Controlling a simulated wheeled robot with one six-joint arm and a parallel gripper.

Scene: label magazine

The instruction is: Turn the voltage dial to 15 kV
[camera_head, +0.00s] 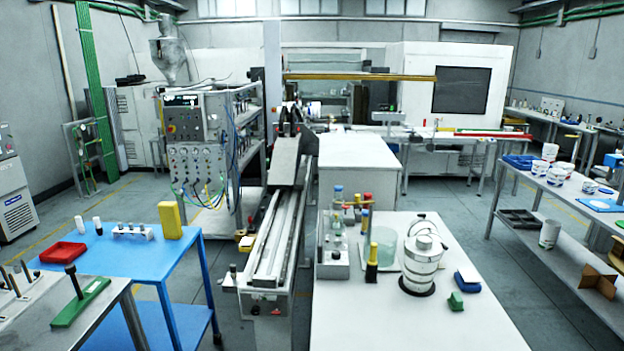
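I cannot pick out a voltage dial or a 15 kV mark with certainty; any scale is too small to read. A grey control cabinet (186,118) at the left has a dark display and small controls on its upper front. Several round gauges or knobs (197,154) sit on its lower panel, with coloured hoses below. A small grey box (332,262) on the white table has small details on its front that I cannot make out. My gripper is not in view.
A long metal rail (272,238) with a dark-topped carriage runs down the middle. A blue table (128,262) is at the left. The white table (400,325) at the front right holds a banded white cylinder (422,262) and a green block (456,301). Open floor (462,230) lies right of it.

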